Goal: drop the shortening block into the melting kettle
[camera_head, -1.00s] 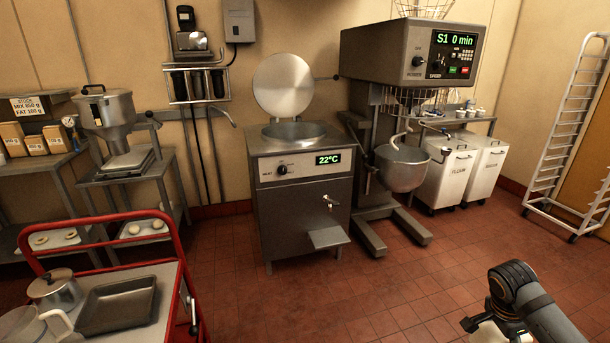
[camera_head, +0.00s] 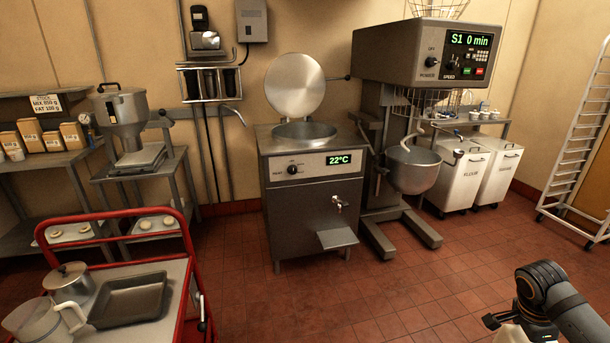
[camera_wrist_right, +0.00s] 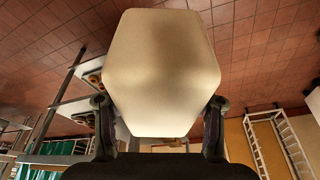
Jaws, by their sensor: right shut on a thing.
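The melting kettle (camera_head: 300,133) is a steel cabinet with a round open basin, its round lid tilted up at the back and a display reading 22°C. It stands in the middle of the head view. My right gripper (camera_head: 507,325) is at the bottom right of the head view, well apart from the kettle. In the right wrist view the gripper (camera_wrist_right: 160,125) is shut on the pale cream shortening block (camera_wrist_right: 162,65), one finger at each side. The block is mostly cut off in the head view (camera_head: 512,334). My left gripper is not in view.
A red-railed cart (camera_head: 187,255) with a pot, jug and dark tray (camera_head: 130,300) stands at front left. A large mixer (camera_head: 415,60) stands right of the kettle, with white bins (camera_head: 465,178) beyond. The tiled floor before the kettle is clear.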

